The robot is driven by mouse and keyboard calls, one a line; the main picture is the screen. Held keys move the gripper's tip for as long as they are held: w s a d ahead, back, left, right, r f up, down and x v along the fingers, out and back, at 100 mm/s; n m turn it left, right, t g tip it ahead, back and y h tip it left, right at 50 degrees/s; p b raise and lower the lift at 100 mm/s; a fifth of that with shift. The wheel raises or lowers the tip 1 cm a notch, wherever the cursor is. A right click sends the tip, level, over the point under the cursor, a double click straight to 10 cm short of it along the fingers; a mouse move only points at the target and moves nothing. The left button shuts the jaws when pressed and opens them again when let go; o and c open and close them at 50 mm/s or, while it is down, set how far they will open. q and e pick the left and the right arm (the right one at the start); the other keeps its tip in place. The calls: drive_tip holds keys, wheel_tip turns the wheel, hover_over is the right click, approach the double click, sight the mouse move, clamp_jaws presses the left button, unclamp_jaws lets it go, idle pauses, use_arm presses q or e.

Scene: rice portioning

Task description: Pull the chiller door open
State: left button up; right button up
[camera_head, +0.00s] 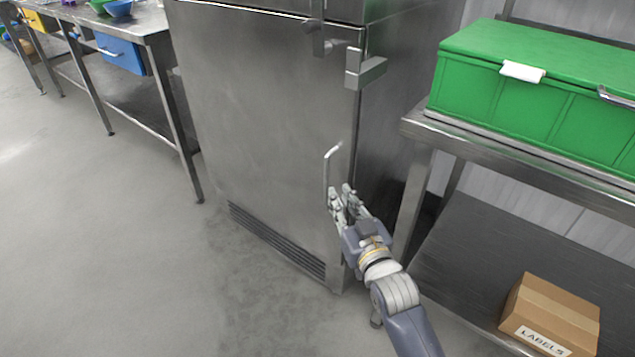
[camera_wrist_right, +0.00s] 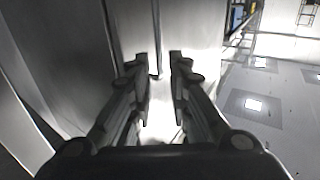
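The chiller (camera_head: 265,110) is a tall steel cabinet in the middle of the head view, and its door looks shut. A thin upright bar handle (camera_head: 328,168) is on the lower right part of the door. My right gripper (camera_head: 342,192) is at the lower end of this handle. In the right wrist view its two fingers (camera_wrist_right: 160,62) are apart, with the handle bar (camera_wrist_right: 157,40) showing between the fingertips. I cannot tell whether a finger touches the bar. My left gripper is not in view.
A latch (camera_head: 365,70) juts out above the handle. A steel table (camera_head: 415,130) with a green lidded box (camera_head: 520,110) stands close on the right, a cardboard box (camera_head: 550,315) on its lower shelf. Another steel table (camera_head: 150,25) is at left. The floor (camera_head: 110,230) before the door is clear.

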sight(327, 173)
drive_tip(key=b+x, duration=0.1)
drive_tip(key=x, duration=0.5)
drive_tip(key=shift+d, duration=0.1)
drive_tip(key=b+x, duration=0.1)
drive_tip(key=x, duration=0.2)
drive_tip(key=shift+w, duration=0.2)
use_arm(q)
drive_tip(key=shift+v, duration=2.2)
use_arm(e)
drive_tip(key=shift+w+a, duration=0.35)
drive_tip(key=shift+w, duration=0.25)
clamp_jaws()
